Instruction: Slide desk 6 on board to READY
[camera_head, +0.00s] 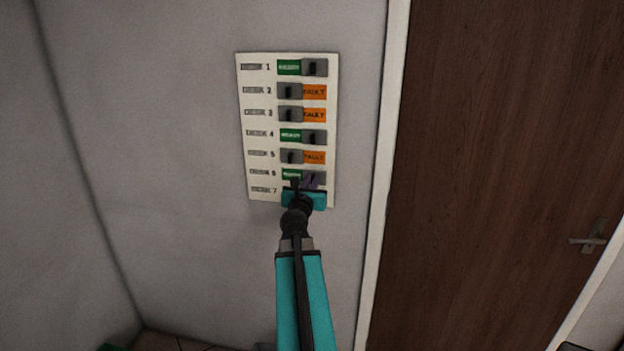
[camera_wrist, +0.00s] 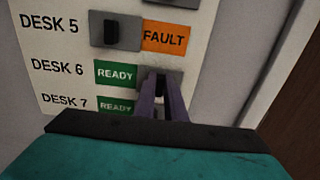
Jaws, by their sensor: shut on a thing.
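The white board (camera_head: 262,134) hangs on the wall with rows labelled DESK 1 to DESK 7. In the desk 6 row, the green READY field (camera_head: 291,174) shows, and it also shows in the wrist view (camera_wrist: 116,73). The grey desk 6 slider (camera_wrist: 174,75) is at the right end of its row, over the FAULT side. My gripper (camera_head: 311,181) is at this slider, its purple fingers (camera_wrist: 161,84) shut on the slider's knob, which they hide. The fingers also cover part of the desk 7 row, where a green READY field (camera_wrist: 116,106) shows.
The desk 5 slider (camera_wrist: 114,31) is at the left, with orange FAULT (camera_wrist: 166,38) showing just above. Rows 1 and 4 show READY; rows 2 and 3 show FAULT. A brown door (camera_head: 490,150) with a handle (camera_head: 588,239) stands right of the board. The wall left is bare.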

